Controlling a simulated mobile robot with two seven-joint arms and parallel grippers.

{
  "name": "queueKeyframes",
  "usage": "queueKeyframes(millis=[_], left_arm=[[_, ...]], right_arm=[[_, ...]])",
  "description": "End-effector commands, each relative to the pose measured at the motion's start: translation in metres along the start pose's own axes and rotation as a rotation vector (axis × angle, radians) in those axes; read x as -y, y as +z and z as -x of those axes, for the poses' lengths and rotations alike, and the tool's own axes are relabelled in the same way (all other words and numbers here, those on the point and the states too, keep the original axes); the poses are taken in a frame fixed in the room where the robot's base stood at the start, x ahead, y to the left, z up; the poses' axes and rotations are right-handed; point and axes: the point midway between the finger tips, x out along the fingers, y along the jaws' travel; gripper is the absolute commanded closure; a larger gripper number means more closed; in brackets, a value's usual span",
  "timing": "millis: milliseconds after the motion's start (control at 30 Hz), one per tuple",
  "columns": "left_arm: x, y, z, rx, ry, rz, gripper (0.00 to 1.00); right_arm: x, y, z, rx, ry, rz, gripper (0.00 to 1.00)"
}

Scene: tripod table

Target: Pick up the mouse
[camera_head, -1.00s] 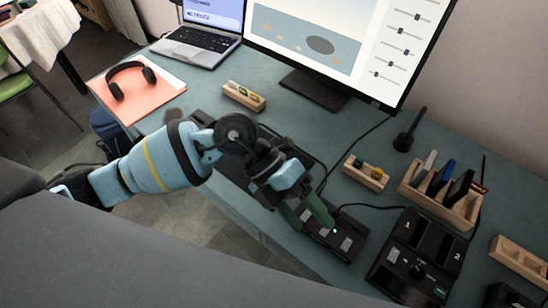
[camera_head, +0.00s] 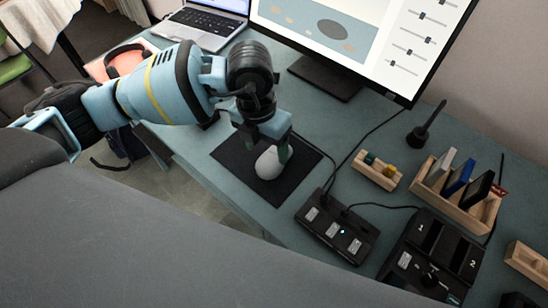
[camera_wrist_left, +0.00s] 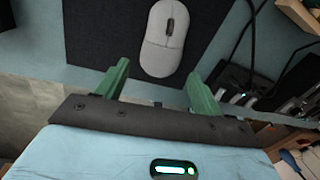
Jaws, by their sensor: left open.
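The white mouse (camera_head: 268,163) lies on a black mouse pad (camera_head: 300,186) on the teal desk. In the left wrist view the mouse (camera_wrist_left: 164,38) shows whole on the dark pad (camera_wrist_left: 95,45), ahead of the fingertips and between their lines. My left gripper (camera_head: 270,150) is over the pad at the mouse in the head view, and its fingers partly cover the mouse's far end. In the wrist view its green fingers (camera_wrist_left: 158,80) are spread apart with nothing between them. My right gripper is out of view.
A black button box (camera_head: 338,228) with cables stands right of the pad, and a larger black control box (camera_head: 432,255) beyond it. A monitor stand (camera_head: 325,78), a small wooden holder (camera_head: 377,171) and a wooden rack (camera_head: 455,196) stand farther back.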

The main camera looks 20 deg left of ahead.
Motion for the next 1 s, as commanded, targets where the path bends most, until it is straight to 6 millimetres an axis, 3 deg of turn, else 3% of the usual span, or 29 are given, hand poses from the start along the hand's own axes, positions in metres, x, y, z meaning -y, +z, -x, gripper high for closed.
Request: queueKeyframes(millis=[167,500,800,1000], left_arm=[[0.000,0.001,-0.005,-0.001,-0.001,0.000,0.33],[0.001,0.005,-0.048,-0.001,-0.001,0.000,0.33],[0.001,0.005,-0.052,0.002,-0.002,-0.001,0.33],[0.001,0.005,-0.052,0.001,-0.002,-0.001,0.56]], right_arm=[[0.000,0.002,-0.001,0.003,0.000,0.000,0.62],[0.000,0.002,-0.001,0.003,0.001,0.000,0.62],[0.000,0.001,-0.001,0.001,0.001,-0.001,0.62],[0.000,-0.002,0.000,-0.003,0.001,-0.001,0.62]])
